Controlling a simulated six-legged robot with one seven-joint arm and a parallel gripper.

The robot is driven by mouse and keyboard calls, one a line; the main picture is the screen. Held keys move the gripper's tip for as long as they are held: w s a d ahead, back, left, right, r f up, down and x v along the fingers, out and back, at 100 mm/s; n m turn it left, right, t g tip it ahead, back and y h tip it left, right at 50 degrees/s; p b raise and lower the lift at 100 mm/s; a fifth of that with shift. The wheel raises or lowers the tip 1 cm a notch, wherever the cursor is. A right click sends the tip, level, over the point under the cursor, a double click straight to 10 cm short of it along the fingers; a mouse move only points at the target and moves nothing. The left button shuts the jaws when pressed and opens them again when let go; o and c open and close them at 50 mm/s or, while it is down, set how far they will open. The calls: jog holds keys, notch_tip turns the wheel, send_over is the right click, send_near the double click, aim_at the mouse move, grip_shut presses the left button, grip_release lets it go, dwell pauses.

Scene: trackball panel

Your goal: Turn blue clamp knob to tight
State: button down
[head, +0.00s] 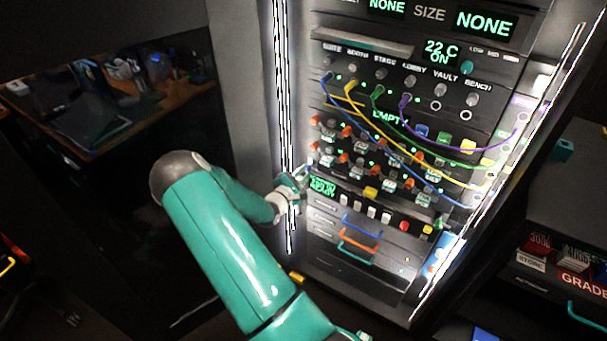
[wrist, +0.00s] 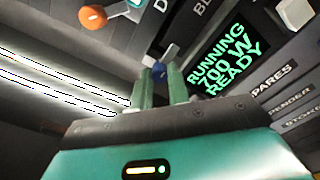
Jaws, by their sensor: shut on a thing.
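The blue clamp knob (wrist: 159,70) shows small and dark blue in the wrist view, between the tips of my gripper's two green fingers. My gripper (wrist: 160,82) is shut on it. The fingers hide much of the knob, so its turned position cannot be read. In the head view my gripper (head: 303,180) is at the left edge of the panel, beside the small green display (head: 322,187). The knob is too small there to make out clearly.
In the wrist view the display (wrist: 228,62) reads "RUNNING 700 W READY". An orange knob (wrist: 93,16) and a white knob (wrist: 295,13) stand nearby. Bright light strips (wrist: 55,85) run along the left. Coloured cables (head: 420,150) hang across the panel's upper rows.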

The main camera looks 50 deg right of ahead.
dwell(0.3)
jog(key=c, duration=1.3)
grip_release()
jog(key=shift+c, duration=0.2)
jog(key=s+a, duration=0.1)
jog(key=a, duration=1.3)
jog(key=shift+s, duration=0.15)
